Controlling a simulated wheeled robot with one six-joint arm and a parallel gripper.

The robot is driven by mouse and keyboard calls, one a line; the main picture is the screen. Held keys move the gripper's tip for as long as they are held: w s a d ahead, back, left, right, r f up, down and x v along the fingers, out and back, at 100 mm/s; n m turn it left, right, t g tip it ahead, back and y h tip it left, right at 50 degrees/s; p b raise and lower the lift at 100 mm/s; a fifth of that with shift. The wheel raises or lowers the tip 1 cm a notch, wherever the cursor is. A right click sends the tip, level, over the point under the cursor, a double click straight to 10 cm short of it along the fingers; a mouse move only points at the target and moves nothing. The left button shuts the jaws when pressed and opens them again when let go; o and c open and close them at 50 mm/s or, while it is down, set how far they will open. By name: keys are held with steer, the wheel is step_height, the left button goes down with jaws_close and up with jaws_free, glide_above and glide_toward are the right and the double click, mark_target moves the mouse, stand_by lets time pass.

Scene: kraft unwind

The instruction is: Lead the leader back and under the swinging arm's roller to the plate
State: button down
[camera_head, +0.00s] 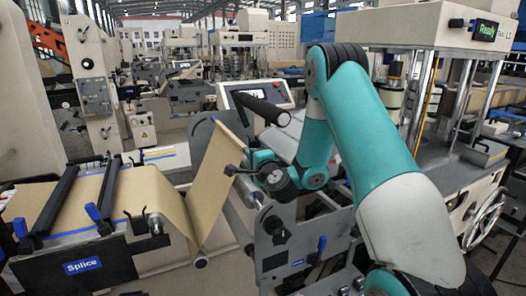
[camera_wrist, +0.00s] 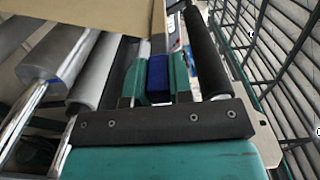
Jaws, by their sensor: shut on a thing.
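The kraft leader (camera_head: 217,170) runs off the splice table, dips under a low roller (camera_head: 200,262) and rises as a taut, tilted sheet to my gripper (camera_head: 236,170). Its free top edge stands left of the black roller (camera_head: 262,108), which I take as the swinging arm's. In the wrist view, my gripper's teal fingers (camera_wrist: 156,75) close on a blue block (camera_wrist: 158,80), with the kraft sheet (camera_wrist: 80,14) just beyond. A black roller (camera_wrist: 205,55) lies right of the fingers there. I cannot tell which surface is the plate.
The splice table (camera_head: 82,266) with black clamp bars (camera_head: 55,203) and blue handles is at the left. A machine side plate (camera_head: 285,245) with a knob stands below my arm. Grey rollers (camera_wrist: 97,75) lie left of my fingers. A control panel (camera_head: 258,94) stands behind.

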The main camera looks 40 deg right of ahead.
steer(key=w+a+p, duration=0.2)
steer(key=a+p, duration=0.8)
steer(key=p, duration=0.2)
steer(key=shift+w+a, duration=0.3)
